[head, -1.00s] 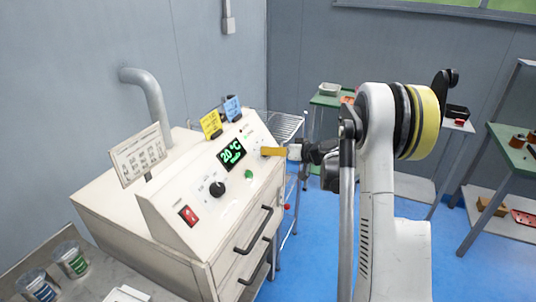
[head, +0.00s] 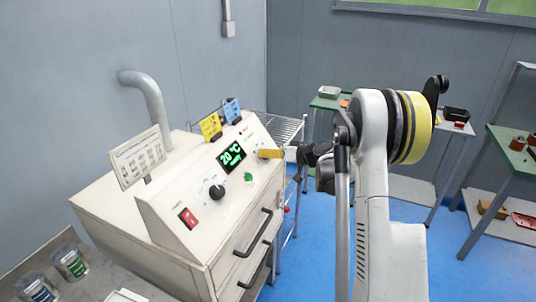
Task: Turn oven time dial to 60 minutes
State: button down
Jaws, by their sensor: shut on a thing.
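The oven (head: 160,222) is a cream cabinet with a sloped control panel. Its green display (head: 231,156) reads 20 °C. A black dial (head: 216,191) sits at the panel's lower left, beside a red switch (head: 188,217). A green button (head: 249,177) is below the display.
A grey pipe (head: 150,95) rises behind. Two drawer handles are on the front. A wire rack (head: 287,128) stands behind my gripper.

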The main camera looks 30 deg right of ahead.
jog(key=m, duration=0.2)
jog(key=m+h, duration=0.1)
jog(key=m, duration=0.1)
jog(key=shift+r+h, duration=0.15)
jog(key=shift+h, duration=0.15)
jog(key=m, duration=0.2)
jog(key=m+g+h+p, duration=0.1)
jog(key=m, duration=0.2)
jog(key=shift+g, duration=0.3)
jog(key=m+p, duration=0.1)
jog(key=m, duration=0.1)
jog(key=m+g+h, duration=0.1)
jog(key=m, duration=0.1)
jog(key=shift+w+g+p, duration=0.1)
jog(key=shift+g+p, duration=0.2)
jog(key=shift+p, duration=0.05)
jog(key=m+g+p, duration=0.1)
jog(key=m, duration=0.3)
jog(key=shift+g, duration=0.4)
jog(key=shift+m, duration=0.4)
jog(key=c, duration=1.3)
grip_release()
